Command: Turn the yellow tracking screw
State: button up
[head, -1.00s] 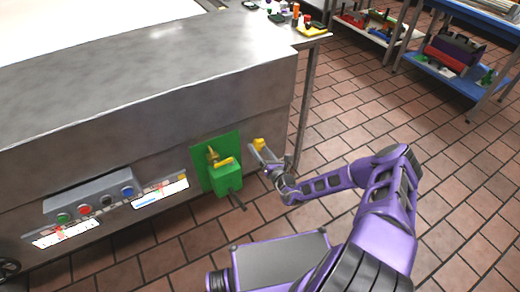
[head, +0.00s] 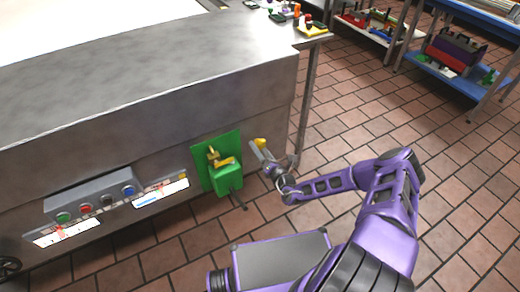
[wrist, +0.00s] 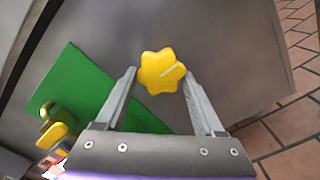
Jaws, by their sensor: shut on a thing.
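My gripper (wrist: 161,80) is shut on the screw, one finger on each side of the knob. In the head view my gripper (head: 262,147) reaches the screw from the right. The screw's shaft behind the knob is hidden.
The green plate (wrist: 72,85) carries a green box (head: 228,180) with brass and yellow fittings and a dark lever, just left of my gripper. A button panel (head: 95,203) is further left. Tiled floor (head: 340,130) lies open to the right.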

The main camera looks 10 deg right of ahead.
jog(key=o, duration=1.4)
jog(key=shift+c, duration=0.2)
jog(key=p+v, duration=0.2)
jog(key=v, duration=1.5)
jog(key=shift+s, duration=0.2)
